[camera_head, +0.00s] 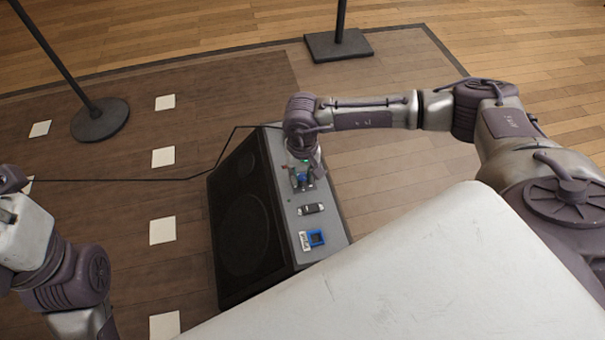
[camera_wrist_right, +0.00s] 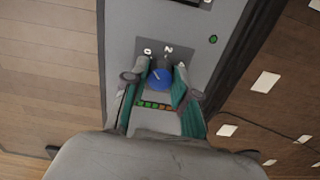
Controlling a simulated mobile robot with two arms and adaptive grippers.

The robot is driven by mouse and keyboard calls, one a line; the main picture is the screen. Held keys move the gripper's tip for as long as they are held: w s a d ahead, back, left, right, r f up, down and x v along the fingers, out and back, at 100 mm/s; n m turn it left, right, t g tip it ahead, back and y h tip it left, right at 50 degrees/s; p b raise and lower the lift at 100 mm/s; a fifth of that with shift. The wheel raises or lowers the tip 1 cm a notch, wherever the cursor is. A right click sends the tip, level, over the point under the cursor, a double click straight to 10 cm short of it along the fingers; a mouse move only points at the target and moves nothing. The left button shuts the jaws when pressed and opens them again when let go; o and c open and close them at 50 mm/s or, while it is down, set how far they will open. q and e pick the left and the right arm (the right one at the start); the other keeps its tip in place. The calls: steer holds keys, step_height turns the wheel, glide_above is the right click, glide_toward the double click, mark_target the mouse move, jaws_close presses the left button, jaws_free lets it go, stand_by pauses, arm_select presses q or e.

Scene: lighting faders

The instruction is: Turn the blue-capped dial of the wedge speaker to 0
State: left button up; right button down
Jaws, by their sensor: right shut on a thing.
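The wedge speaker (camera_head: 240,215) stands on the floor, its grey control panel (camera_head: 334,222) facing up. The blue-capped dial (camera_head: 302,174) is near the panel's far end, partly hidden by my right gripper (camera_head: 301,182). In the right wrist view the blue cap (camera_wrist_right: 160,78) shows a pale pointer line, with scale marks beside it, one looking like 0. My right gripper (camera_wrist_right: 160,92) is shut on the dial, a finger on each side. My left arm shows at the left edge of the head view; its gripper is not in view.
The panel also carries a dark slider or handle (camera_head: 311,209) and a blue-framed switch (camera_head: 316,238). A strip of coloured lights (camera_wrist_right: 155,105) lies close to the dial. A black cable runs left from the speaker. Stand bases (camera_head: 100,120) and white floor squares lie around.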

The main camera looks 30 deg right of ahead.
mark_target(303, 177)
steer(key=shift+n, duration=0.5)
steer(key=c, duration=0.9)
jaws_free()
step_height(303, 177, up, 12)
